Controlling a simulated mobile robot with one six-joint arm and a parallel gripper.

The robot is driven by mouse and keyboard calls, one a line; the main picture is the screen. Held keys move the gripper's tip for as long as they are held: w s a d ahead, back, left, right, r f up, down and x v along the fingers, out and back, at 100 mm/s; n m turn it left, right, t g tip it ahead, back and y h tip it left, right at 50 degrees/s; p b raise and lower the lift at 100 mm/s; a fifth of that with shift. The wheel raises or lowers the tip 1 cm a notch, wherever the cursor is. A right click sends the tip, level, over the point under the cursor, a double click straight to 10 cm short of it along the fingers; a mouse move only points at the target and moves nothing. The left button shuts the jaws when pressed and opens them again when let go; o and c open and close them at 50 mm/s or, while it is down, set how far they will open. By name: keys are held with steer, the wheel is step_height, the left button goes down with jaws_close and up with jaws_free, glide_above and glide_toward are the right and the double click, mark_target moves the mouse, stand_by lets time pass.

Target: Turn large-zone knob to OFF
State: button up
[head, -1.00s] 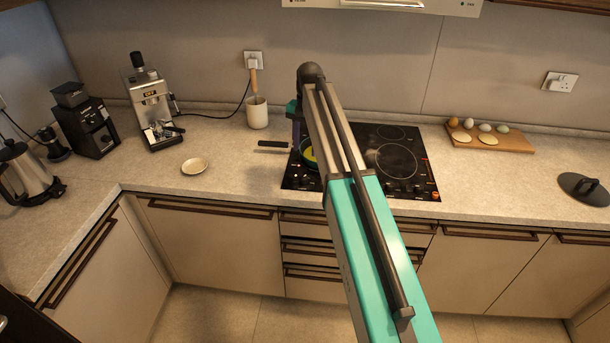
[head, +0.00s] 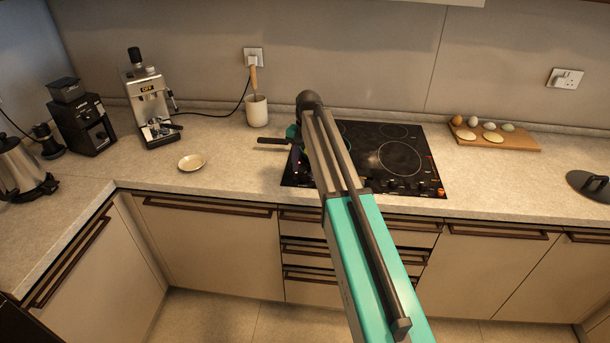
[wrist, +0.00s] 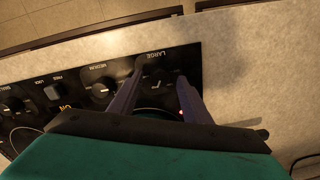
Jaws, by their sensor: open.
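The black cooktop (head: 405,135) is set in the counter, partly hidden behind my arm. In the wrist view its control panel shows a dark round knob (wrist: 158,85) by the label LARGE, with a white pointer mark. My gripper (wrist: 161,74) is open, with one finger on each side of this knob. I cannot tell whether the fingers touch it. A small red light glows near the knob. The MEDIUM knob (wrist: 103,88) lies to the left of the fingers. In the head view my arm hides the gripper's fingers and the large-zone knob.
A dark pan handle (head: 272,141) sticks out left over the cooktop's edge. A utensil crock (head: 257,111) stands behind it. A small dish (head: 192,163) and a coffee machine (head: 152,105) are further left. A wooden board (head: 496,137) with eggs is at right. The front counter is clear.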

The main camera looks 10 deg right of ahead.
steer(key=shift+f, duration=0.75)
steer(key=c, duration=1)
steer(key=shift+c, duration=0.2)
